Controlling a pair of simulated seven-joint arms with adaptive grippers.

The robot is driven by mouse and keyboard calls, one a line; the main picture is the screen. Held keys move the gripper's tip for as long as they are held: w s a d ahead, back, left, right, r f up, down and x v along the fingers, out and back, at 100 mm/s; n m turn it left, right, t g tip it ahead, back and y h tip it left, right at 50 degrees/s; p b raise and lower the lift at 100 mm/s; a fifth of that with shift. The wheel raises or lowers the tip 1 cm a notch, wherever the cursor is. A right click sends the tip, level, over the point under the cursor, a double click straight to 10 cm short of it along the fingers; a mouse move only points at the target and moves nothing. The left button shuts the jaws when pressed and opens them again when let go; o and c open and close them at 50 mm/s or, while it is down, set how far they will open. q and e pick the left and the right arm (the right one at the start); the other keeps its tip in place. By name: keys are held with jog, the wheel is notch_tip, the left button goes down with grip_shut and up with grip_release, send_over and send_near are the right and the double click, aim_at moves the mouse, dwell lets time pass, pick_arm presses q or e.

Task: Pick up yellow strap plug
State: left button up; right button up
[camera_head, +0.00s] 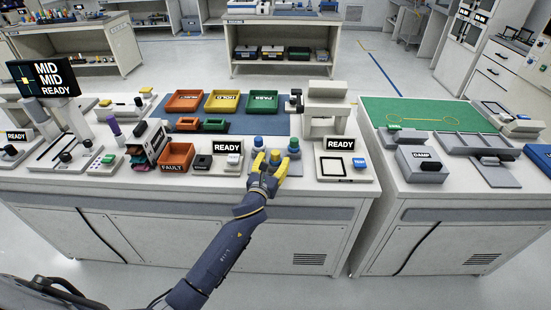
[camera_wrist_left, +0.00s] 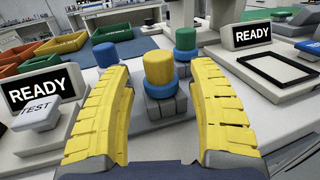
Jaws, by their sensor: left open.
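The yellow strap plug (camera_wrist_left: 159,68) is a short yellow cylinder above a blue band, upright on a grey block in the left wrist view. It also shows small in the head view (camera_head: 275,156), just beyond the fingers. My left gripper (camera_head: 268,168) has yellow ribbed fingers, open and apart. In the left wrist view the fingers (camera_wrist_left: 160,92) stand either side of the plug, with clear gaps and nothing held. The lower part of the grey block is partly hidden. My right gripper is not in view.
A READY display (camera_head: 227,147) is left of the gripper, another READY display (camera_head: 341,144) right.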

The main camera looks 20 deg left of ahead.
pick_arm(q)
jog(key=shift+w, duration=0.9)
jog(key=c, duration=1.3)
